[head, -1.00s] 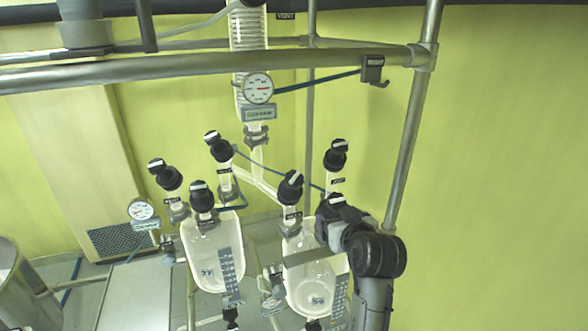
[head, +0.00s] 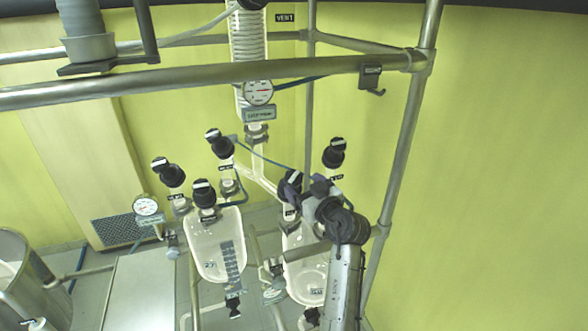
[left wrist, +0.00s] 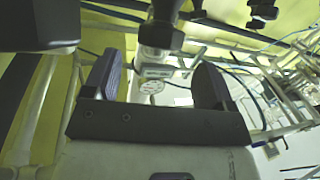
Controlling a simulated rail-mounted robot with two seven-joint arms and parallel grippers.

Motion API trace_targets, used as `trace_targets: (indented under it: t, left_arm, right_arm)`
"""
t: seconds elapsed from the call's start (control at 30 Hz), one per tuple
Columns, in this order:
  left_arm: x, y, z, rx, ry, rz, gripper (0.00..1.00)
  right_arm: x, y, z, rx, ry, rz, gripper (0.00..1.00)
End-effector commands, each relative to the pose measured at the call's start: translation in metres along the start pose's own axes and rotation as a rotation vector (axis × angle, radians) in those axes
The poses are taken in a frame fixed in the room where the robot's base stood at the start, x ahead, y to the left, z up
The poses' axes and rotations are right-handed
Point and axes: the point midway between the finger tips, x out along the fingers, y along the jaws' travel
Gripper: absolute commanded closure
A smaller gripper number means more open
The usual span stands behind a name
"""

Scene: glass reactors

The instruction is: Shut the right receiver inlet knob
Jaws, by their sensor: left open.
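The right receiver (head: 305,278) is a clear glass vessel at the lower middle right of the head view, partly hidden by my arm. A black-capped inlet knob (head: 291,178) stands on its left neck, above a small dark label. My left gripper (head: 302,190) is open at this knob and partly covers it. In the left wrist view, a black knob (left wrist: 161,34) with a pale label below it shows between the two spread fingers of my left gripper (left wrist: 158,80). I cannot tell whether the fingers touch it. My right gripper is not in view.
Another black knob (head: 334,152) with a white bar stands just behind my gripper. The left receiver (head: 217,248) has its own knobs. A metal rail (head: 200,78) crosses above, and an upright pipe (head: 405,150) stands to the right.

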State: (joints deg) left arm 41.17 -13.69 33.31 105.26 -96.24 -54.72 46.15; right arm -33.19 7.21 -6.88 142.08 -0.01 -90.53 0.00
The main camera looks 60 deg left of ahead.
Motion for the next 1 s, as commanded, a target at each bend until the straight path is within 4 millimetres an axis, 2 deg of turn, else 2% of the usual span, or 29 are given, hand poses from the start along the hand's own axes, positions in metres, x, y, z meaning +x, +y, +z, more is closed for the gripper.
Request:
trace_targets:
  t: [0.03,0.2,0.4,0.83,1.0]
  left_arm:
    - [0.009,0.001,-0.004,0.003,0.0,-0.002,0.22]
    - [0.033,0.0,-0.003,0.002,-0.001,-0.001,0.22]
    - [0.049,0.001,-0.001,0.002,-0.001,0.0,0.22]
    - [0.054,0.0,0.001,0.0,-0.001,0.0,0.22]
    - [0.054,0.0,0.001,0.0,-0.001,0.0,0.37]
  right_arm:
    - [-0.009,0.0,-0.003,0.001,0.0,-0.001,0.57]
    - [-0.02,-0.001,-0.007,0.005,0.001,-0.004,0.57]
    - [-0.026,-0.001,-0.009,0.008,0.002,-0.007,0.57]
    - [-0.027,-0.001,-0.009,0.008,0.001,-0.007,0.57]
    - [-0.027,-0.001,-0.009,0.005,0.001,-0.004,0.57]
